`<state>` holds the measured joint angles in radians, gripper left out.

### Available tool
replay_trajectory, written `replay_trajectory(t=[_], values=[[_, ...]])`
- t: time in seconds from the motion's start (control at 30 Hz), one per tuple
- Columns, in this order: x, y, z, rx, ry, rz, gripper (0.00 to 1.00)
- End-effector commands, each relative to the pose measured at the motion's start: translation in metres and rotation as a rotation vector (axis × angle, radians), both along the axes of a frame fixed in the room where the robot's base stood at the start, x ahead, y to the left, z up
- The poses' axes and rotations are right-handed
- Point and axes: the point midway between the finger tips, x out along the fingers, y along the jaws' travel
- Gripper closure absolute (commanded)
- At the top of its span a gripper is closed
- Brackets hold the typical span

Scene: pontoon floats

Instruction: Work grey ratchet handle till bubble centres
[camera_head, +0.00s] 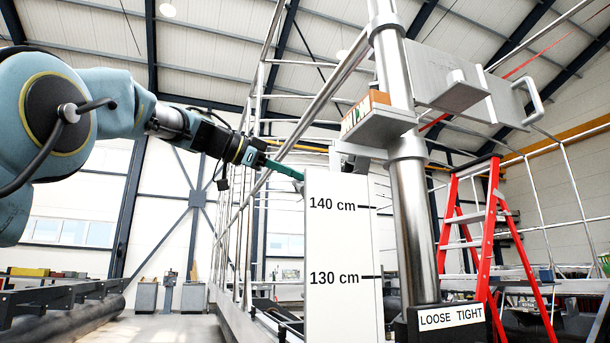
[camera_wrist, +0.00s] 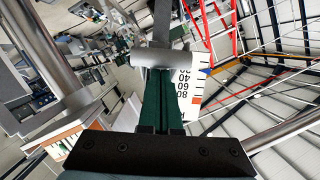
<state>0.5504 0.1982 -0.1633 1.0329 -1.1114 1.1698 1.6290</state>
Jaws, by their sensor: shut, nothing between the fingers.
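My gripper (camera_head: 298,175) is shut and empty, its green fingers pointing right at the upper left edge of the white scale board. In the wrist view the closed fingers (camera_wrist: 161,78) end at a grey cylindrical piece on a bar, which looks like the ratchet handle (camera_wrist: 163,60); I cannot tell whether they touch. In the head view a grey part (camera_head: 350,157) shows behind the board's top, below a small shelf. A small box with an orange and pale face (camera_head: 368,112) sits on that shelf against the steel post. No bubble can be made out.
The upright steel post (camera_head: 412,210) stands right of the scale board (camera_head: 335,250), marked 140 cm and 130 cm. A LOOSE TIGHT label (camera_head: 450,317) is at its base. A grey plate with a handle (camera_head: 470,90) juts right. A red stepladder (camera_head: 490,240) stands behind.

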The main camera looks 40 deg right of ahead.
Motion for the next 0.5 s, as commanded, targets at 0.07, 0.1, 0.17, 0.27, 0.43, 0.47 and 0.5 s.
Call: replay_trajectory(t=[0.07, 0.1, 0.17, 0.27, 0.43, 0.47, 0.5], values=[[0.006, -0.001, -0.018, -0.035, 0.011, -0.019, 1.00], [0.008, -0.001, -0.021, -0.053, 0.017, -0.029, 1.00], [0.011, -0.002, -0.026, -0.081, 0.027, -0.048, 1.00], [0.015, -0.004, -0.034, -0.131, 0.043, -0.079, 1.00], [0.023, -0.010, -0.049, -0.223, 0.072, -0.136, 1.00], [0.024, -0.011, -0.051, -0.240, 0.077, -0.147, 1.00], [0.026, -0.013, -0.054, -0.264, 0.085, -0.161, 1.00]])
